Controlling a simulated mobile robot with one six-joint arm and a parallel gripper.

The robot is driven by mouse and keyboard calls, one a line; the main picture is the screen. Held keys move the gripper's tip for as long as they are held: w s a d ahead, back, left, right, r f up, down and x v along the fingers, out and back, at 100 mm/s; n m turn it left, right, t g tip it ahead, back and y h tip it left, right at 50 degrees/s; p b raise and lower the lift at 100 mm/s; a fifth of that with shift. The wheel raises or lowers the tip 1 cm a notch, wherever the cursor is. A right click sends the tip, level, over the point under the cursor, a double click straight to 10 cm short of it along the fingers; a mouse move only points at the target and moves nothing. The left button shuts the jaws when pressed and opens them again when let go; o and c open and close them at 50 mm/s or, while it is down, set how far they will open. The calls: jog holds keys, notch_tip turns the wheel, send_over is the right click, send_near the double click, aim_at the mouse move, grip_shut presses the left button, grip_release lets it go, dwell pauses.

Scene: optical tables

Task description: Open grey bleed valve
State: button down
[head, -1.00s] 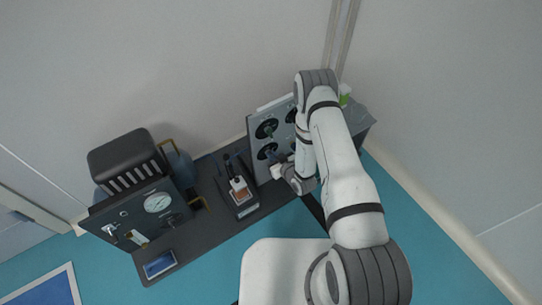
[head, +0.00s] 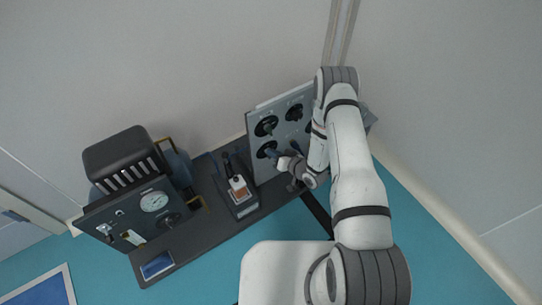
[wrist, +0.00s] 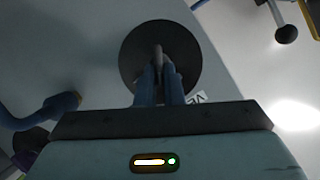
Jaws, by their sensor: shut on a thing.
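The grey valve handle (wrist: 158,52) stands out from a dark round plate (wrist: 185,50) on a light panel face in the wrist view. My gripper (wrist: 159,70) is shut on this handle, with one bluish finger on each side of it. In the head view my gripper (head: 273,154) is at the lower left round plate (head: 263,150) of the upright grey panel (head: 253,160). The handle is too small to make out there. A white label below the plate in the wrist view is partly hidden by a finger.
A blue handle (wrist: 40,112) with a yellowish end lies left of my gripper in the wrist view, and a dark-ended rod (wrist: 285,32) is at upper right. A device with a probe (head: 240,190) and a gauge panel (head: 125,210) stand left on the dark table (head: 200,235).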

jog(key=m+y+b, duration=0.1)
jog(key=m+b, duration=0.1)
jog(key=m, duration=0.1)
jog(key=f+m+y+b, duration=0.1)
jog(key=m+y+b, duration=0.1)
jog(key=m, duration=0.1)
jog(key=m+y+b, duration=0.1)
jog(key=m+b, duration=0.1)
jog(key=m, duration=0.1)
jog(key=shift+d+f+y, duration=0.25)
jog(key=shift+f+y, duration=0.15)
dwell(0.5)
jog(key=c, duration=1.6)
grip_release()
jog(key=shift+w+r, duration=0.1)
jog(key=shift+o, duration=0.2)
jog(key=shift+d, duration=0.15)
